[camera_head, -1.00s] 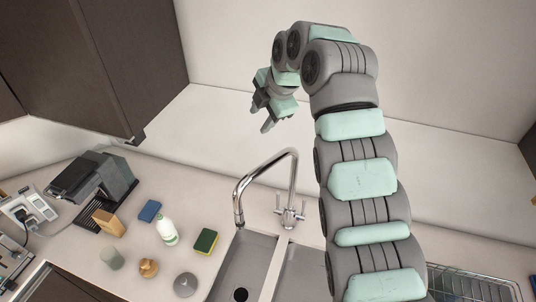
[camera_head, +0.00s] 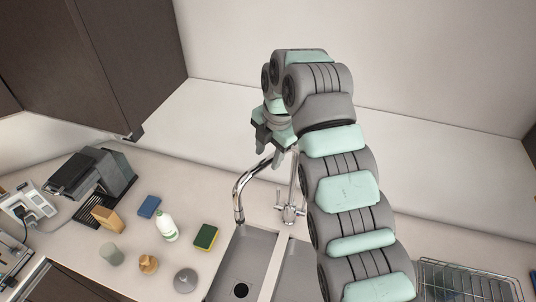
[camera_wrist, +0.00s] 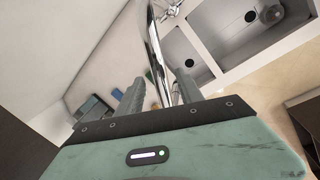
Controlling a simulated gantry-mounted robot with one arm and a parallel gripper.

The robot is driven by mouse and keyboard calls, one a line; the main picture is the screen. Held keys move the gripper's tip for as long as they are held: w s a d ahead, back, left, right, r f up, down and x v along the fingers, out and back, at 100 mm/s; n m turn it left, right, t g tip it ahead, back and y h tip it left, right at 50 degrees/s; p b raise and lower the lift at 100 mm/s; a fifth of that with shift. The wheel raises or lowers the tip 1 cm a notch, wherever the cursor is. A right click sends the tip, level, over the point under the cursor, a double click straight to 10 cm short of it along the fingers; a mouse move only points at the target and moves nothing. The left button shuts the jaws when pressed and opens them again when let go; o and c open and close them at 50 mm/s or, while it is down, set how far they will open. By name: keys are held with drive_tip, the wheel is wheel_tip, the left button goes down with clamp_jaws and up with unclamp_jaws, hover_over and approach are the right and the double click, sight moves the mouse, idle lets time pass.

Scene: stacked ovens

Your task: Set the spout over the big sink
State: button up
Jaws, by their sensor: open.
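The chrome faucet (camera_head: 289,208) stands behind the two sinks. Its arched spout (camera_head: 239,193) reaches left, with its tip above the back of the left basin (camera_head: 246,262). The right basin (camera_head: 295,272) is partly hidden by my arm, so I cannot compare their full sizes in the head view. My gripper (camera_head: 267,155) is open at the top of the spout and hides part of the arch. In the wrist view, the spout (camera_wrist: 154,50) runs between the two open fingers (camera_wrist: 158,80); I cannot tell whether they touch it. Both basins show beyond it.
Left of the sinks are a green-yellow sponge (camera_head: 205,237), a white bottle (camera_head: 166,227), a blue sponge (camera_head: 149,206) and several small items. A coffee machine (camera_head: 97,180) stands farther left. A wire rack (camera_head: 465,282) is at right. A dark cupboard (camera_head: 95,60) hangs upper left.

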drive_tip(key=shift+w+f, duration=0.2)
drive_tip(key=shift+f, duration=0.65)
drive_tip(key=shift+c, duration=0.2)
clamp_jaws()
drive_tip(key=shift+a, duration=0.1)
idle(0.6)
